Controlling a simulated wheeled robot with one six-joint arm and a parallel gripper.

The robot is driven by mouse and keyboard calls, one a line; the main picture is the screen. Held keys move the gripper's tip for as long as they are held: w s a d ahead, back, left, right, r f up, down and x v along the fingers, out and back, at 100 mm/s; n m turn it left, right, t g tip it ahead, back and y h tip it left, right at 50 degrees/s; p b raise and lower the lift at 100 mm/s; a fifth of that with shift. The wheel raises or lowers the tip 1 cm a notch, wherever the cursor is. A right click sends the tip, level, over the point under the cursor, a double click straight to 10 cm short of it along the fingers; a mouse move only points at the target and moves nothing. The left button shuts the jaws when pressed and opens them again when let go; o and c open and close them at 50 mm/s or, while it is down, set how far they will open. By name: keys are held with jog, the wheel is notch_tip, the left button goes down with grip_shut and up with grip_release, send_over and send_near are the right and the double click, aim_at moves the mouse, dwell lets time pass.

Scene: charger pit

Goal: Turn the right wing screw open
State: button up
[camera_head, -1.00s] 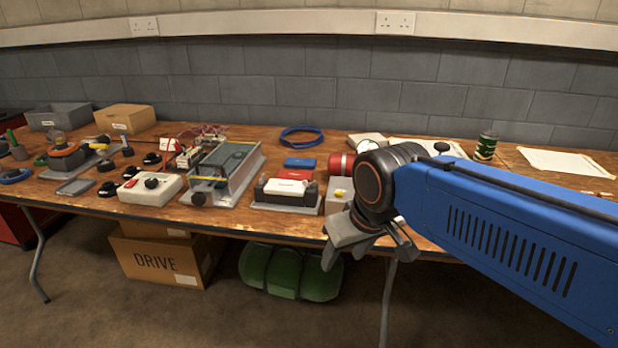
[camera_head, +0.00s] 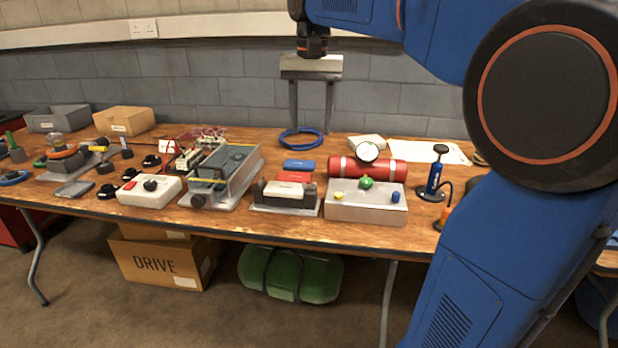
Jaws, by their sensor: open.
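My gripper (camera_head: 311,120) hangs upright at the top centre, fingers down and spread apart, with nothing between them. In the picture its tips overlap the area around a blue hose coil; its height above the table is hard to tell. A grey metal box (camera_head: 365,213) stands at the table's front, right of centre. I cannot tell which small part is the right wing screw. My gripper is apart from the box.
The blue coil (camera_head: 300,138) lies behind.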

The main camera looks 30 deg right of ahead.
aim_at(309, 185)
jog(key=shift+m, duration=0.3)
jog(key=f, duration=0.5)
jog(key=w+f, duration=0.1)
jog(key=f, duration=0.4)
jog(key=w+f, duration=0.1)
jog(key=f, duration=0.5)
jog(key=shift+w+d+f, duration=0.1)
jog(key=shift+d, duration=0.15)
jog(key=shift+c, duration=0.6)
jog(key=c, duration=0.9)
